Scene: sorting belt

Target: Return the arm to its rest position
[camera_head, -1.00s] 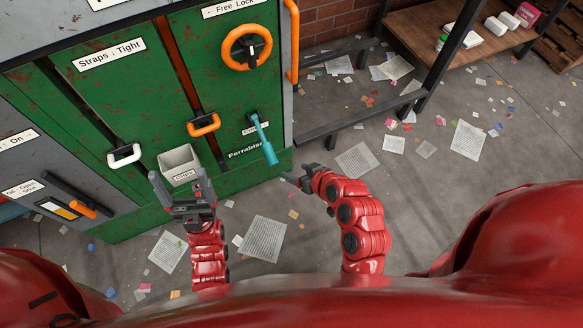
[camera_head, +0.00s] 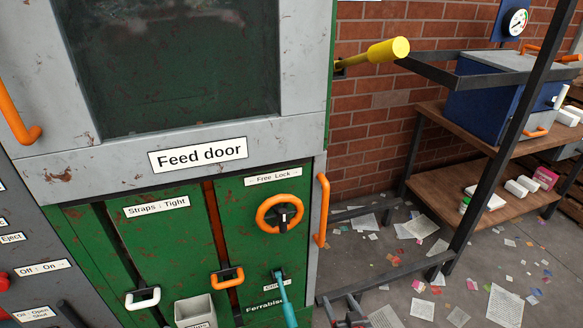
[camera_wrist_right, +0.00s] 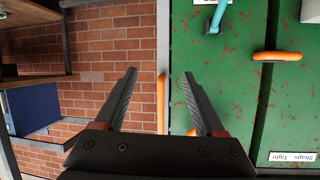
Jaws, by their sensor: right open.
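My right gripper (camera_head: 346,306) shows at the bottom edge of the head view, in front of the machine's lower right corner. In the right wrist view its two fingers (camera_wrist_right: 160,84) are spread apart with nothing between them. Beyond them are the brick wall, a vertical orange handle and the green panel. The rest of the right arm is cut off below the head view. My left gripper is not in view.
The green machine has an orange wheel (camera_head: 280,214), an orange side handle (camera_head: 322,210), a teal lever (camera_head: 285,302) and a grey bin (camera_head: 195,311). A yellow-ended lever (camera_head: 385,52) juts from its right side. A wooden shelf unit (camera_head: 470,190) stands at right. Papers litter the floor.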

